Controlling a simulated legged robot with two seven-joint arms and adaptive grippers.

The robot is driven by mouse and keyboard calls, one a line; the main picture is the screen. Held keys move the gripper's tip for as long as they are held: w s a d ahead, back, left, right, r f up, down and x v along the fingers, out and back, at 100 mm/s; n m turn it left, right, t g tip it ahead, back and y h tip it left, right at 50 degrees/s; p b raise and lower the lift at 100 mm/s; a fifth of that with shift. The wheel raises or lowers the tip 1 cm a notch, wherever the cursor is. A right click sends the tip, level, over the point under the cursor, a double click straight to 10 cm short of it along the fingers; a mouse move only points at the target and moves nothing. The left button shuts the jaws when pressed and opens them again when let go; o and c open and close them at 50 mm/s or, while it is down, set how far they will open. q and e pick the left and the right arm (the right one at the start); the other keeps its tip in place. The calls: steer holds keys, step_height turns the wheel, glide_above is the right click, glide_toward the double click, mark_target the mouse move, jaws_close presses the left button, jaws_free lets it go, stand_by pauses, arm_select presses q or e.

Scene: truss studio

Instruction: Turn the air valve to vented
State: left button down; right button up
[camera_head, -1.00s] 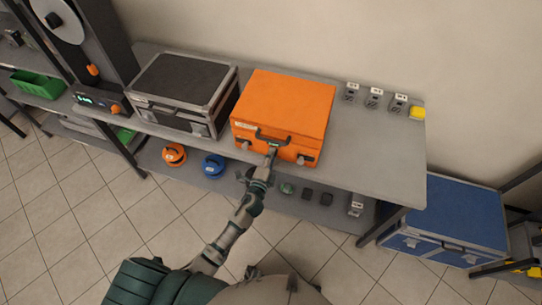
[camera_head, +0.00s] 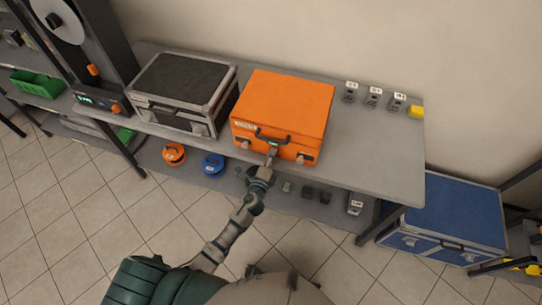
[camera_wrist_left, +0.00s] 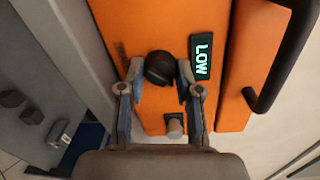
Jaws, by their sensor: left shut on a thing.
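The orange case (camera_head: 285,105) stands on the grey bench, with a black handle (camera_head: 272,138) on its front. In the left wrist view its orange front (camera_wrist_left: 215,110) carries a round black knob (camera_wrist_left: 159,68), which looks like the air valve, and a small display (camera_wrist_left: 201,57) reading "LOW". My left gripper (camera_head: 270,158) is at the case's front; in the wrist view its fingers (camera_wrist_left: 158,76) are shut on the black knob from both sides. The knob's pointer direction cannot be told. My right gripper is not in view.
A black case (camera_head: 185,85) stands left of the orange one. Several small labelled devices (camera_head: 373,98) and a yellow item (camera_head: 416,111) are at the bench's right. Orange (camera_head: 173,152) and blue (camera_head: 213,163) round items sit on the lower shelf. A blue chest (camera_head: 450,215) is at right.

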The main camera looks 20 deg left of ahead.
arm_select(q)
steer(key=c, duration=0.8)
jaws_free()
steer(key=shift+s+f, duration=0.1)
steer(key=shift+f, duration=0.2)
steer(key=shift+c, duration=0.2)
steer(key=shift+o, duration=0.3)
steer(key=shift+r, duration=0.1)
steer(key=s, duration=1.1)
steer(key=shift+s+a+r, duration=0.15)
steer(key=shift+s+r, duration=0.15)
steer(key=shift+s, duration=0.05)
